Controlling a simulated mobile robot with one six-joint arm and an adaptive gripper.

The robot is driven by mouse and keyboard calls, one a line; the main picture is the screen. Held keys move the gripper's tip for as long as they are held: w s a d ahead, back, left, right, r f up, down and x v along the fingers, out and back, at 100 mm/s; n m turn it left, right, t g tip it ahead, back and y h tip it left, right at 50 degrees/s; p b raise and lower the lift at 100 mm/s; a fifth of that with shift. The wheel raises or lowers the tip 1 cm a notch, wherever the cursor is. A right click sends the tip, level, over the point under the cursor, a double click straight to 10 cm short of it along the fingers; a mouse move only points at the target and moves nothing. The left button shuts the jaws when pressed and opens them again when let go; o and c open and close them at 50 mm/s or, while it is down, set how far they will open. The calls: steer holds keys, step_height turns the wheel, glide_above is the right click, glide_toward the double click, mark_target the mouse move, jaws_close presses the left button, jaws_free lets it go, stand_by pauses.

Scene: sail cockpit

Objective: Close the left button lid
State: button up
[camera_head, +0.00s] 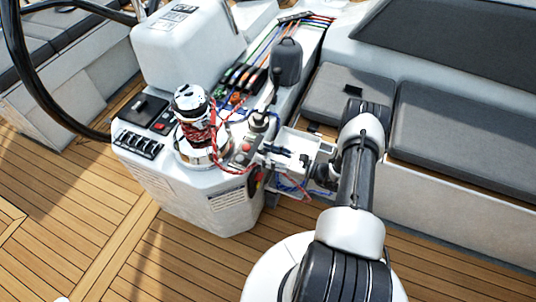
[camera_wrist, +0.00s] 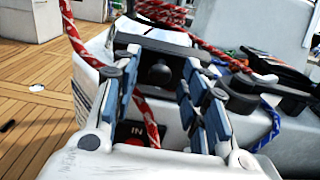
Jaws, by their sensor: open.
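My gripper (camera_head: 277,155) is at the right side of the white winch console (camera_head: 210,205), its fingers pointing left toward a small group of buttons (camera_head: 245,148) with red on them. In the wrist view my gripper (camera_wrist: 160,78) is open, with nothing held. Between the fingers lies a dark round button-like part (camera_wrist: 158,73) on a dark plate. Nearer, a red label marked "IN" (camera_wrist: 132,129) shows, partly covered by a red rope and the left finger. I cannot tell for sure which part is the left button lid or how far it stands open.
A silver winch (camera_head: 193,103) wrapped in red rope (camera_wrist: 163,12) stands just beyond the buttons. Grey seat cushions (camera_head: 345,98) are on the right. The teak deck (camera_head: 75,220) is clear at left.

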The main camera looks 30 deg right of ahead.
steer(key=shift+c, duration=0.6)
jaws_close()
